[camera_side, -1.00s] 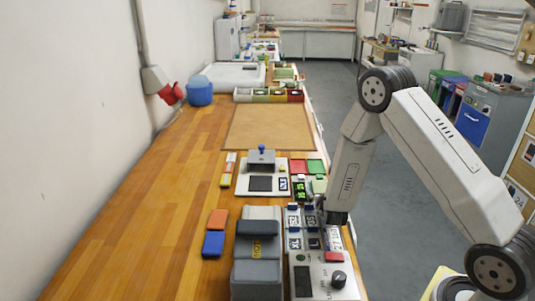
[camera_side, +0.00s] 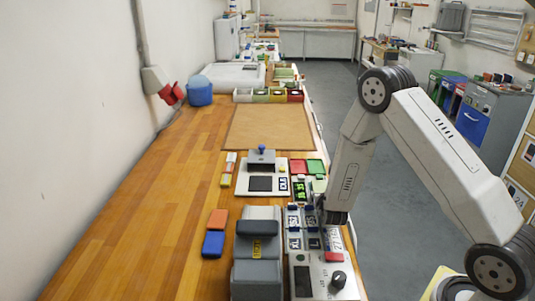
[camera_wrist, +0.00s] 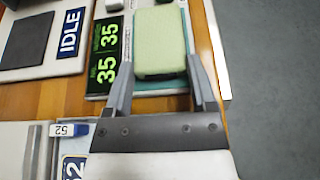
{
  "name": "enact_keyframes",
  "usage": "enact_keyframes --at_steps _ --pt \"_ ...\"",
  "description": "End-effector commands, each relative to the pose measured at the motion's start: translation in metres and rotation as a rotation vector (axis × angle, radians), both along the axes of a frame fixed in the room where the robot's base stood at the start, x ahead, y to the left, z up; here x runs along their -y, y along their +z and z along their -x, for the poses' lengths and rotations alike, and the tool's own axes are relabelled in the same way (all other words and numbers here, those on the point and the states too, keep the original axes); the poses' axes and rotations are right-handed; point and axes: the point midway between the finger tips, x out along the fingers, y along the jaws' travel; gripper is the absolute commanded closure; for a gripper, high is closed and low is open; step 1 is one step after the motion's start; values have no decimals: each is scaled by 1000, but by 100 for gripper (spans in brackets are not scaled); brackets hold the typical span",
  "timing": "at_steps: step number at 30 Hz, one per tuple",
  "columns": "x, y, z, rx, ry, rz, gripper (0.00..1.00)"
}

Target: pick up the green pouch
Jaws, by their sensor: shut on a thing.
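The green pouch (camera_wrist: 160,42) is a pale green, rounded block at the top middle of the wrist view. It lies between the two fingers of my gripper (camera_wrist: 158,30), which is shut on it from both sides. A teal surface (camera_wrist: 160,84) shows just under the pouch's near edge, so I cannot tell whether the pouch rests on it or is slightly above. In the side view a small pale green patch (camera_side: 319,186), likely the pouch, shows beside my gripper (camera_side: 321,203), whose fingers are mostly hidden there.
A black display with green digits (camera_wrist: 105,52) stands left of the pouch. A device marked IDLE (camera_wrist: 71,34) is further left. Red and green trays (camera_side: 307,166) lie just beyond. A grey box-shaped device (camera_side: 257,270) stands nearer. The brown mat (camera_side: 268,127) is clear.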

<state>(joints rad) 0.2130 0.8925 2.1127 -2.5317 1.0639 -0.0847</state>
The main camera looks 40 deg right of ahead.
Motion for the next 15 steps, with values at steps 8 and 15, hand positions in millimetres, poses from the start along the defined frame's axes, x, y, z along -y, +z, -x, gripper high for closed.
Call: enact_keyframes --at_steps 8,15 --pt "0 6 0 1 0 1 95" --pt "0 25 -1 3 1 1 95"
